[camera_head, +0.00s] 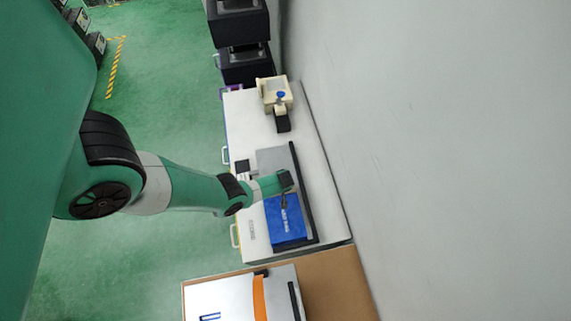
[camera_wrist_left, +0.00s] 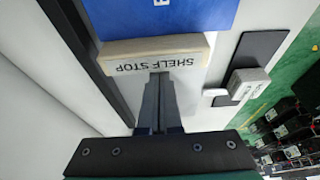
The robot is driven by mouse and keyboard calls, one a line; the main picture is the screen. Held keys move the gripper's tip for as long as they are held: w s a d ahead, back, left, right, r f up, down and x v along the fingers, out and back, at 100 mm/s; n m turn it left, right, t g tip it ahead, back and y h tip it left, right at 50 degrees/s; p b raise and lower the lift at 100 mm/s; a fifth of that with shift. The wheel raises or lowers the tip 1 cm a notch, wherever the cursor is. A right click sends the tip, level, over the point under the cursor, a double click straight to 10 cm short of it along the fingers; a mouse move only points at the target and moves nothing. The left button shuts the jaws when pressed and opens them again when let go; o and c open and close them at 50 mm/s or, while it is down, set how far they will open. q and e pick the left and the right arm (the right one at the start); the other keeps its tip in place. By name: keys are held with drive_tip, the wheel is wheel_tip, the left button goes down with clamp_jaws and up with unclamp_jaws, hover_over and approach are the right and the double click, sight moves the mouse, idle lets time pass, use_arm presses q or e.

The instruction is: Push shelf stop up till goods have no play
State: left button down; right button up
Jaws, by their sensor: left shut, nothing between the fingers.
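The shelf stop (camera_wrist_left: 125,67) is a beige bar with upside-down "SHELF STOP" lettering in the left wrist view. The blue goods box (camera_wrist_left: 160,18) lies right beyond it; I cannot tell whether a thin gap separates them. The box also shows in the head view (camera_head: 287,226), on the white cabinet top. My left gripper (camera_wrist_left: 160,76) is shut and empty, its fingertips at the near face of the stop, touching or almost touching. In the head view my left gripper (camera_head: 284,204) is over the edge of the blue box, and the stop is hidden there. My right gripper is not in view.
A dark rail (camera_head: 301,190) runs along the wall side of the box. A black plate (camera_wrist_left: 257,52) with a grey block (camera_wrist_left: 248,84) sits to the right in the wrist view. A beige fixture with a blue knob (camera_head: 281,95) stands farther along the white cabinet (camera_head: 238,122).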

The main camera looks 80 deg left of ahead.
use_arm(q)
drive_tip(key=shift+s, duration=0.1)
idle(0.3)
drive_tip(key=a, duration=0.1)
drive_tip(key=a+b, duration=0.1)
drive_tip(key=a, duration=0.1)
drive_tip(key=shift+a+f+b, duration=0.15)
drive_tip(key=shift+f+b, duration=0.1)
drive_tip(key=shift+b, duration=0.15)
wheel_tip(320, 180, up, 3)
drive_tip(key=p, duration=0.2)
drive_tip(key=shift+s+a+r+p, duration=0.15)
drive_tip(key=shift+r+p, duration=0.05)
drive_tip(key=shift+p, duration=0.2)
drive_tip(key=p+v, duration=0.6)
drive_tip(key=v, duration=0.1)
drive_tip(key=shift+d, duration=0.4)
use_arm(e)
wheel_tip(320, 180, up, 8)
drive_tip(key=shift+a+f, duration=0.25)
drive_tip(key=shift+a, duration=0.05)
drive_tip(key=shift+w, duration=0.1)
